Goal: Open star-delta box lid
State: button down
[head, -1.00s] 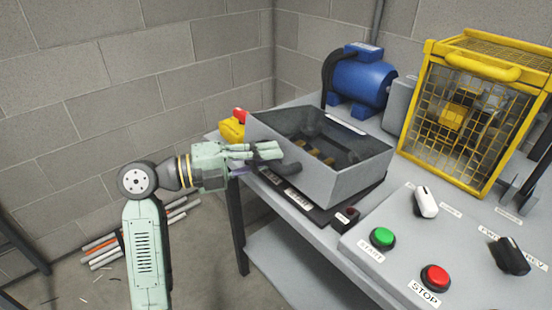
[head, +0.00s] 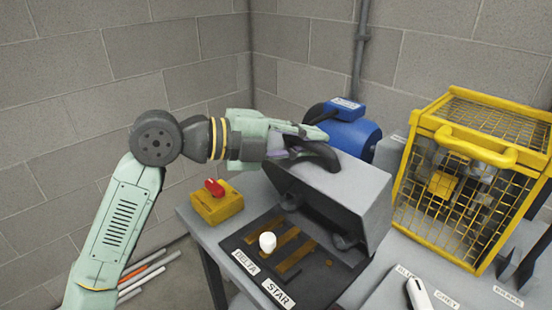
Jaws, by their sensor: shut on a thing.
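The grey star-delta box lid (head: 350,192) is tilted up, its near edge raised and its open underside facing the black base (head: 330,282). My gripper (head: 312,143) is shut on the lid's black handle (head: 322,158), high above the base. The fingers partly hide the handle. The uncovered base shows brass strips (head: 295,257), a white knob (head: 267,242) and the labels DELTA and STAR along its front edge. The rear part of the base is hidden by the lid.
A yellow box with a red switch (head: 216,200) stands left of the base. A blue motor (head: 352,137) is behind the lid. A yellow mesh guard (head: 465,175) stands to the right.

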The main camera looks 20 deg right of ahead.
jog(key=shift+y, duration=0.6)
jog(key=d, duration=0.2)
jog(key=w+d+r+p, duration=0.1)
jog(key=d, duration=0.1)
jog(key=w+d+r+p, duration=0.1)
jog(key=d, duration=0.1)
jog(key=shift+w+d+r, duration=0.1)
jog(key=shift+w+r, duration=0.05)
jog(key=shift+r, duration=0.05)
jog(key=w+d+f+n+y+p, duration=0.1)
jog(key=w+d+y, duration=0.1)
jog(key=d, duration=0.3)
jog(key=w+d+g+y+p, duration=0.1)
jog(key=w+d+y+p, duration=0.1)
jog(key=d, duration=0.3)
jog(key=shift+d+f+n+y, duration=0.3)
jog(key=shift+f+n, duration=0.05)
jog(key=shift+n, duration=0.05)
jog(key=c, duration=1.9)
grip_release()
jog(key=o, duration=0.4)
jog(key=shift+s+f, duration=0.1)
jog(key=shift+f, duration=0.05)
jog(key=shift+c, duration=0.2)
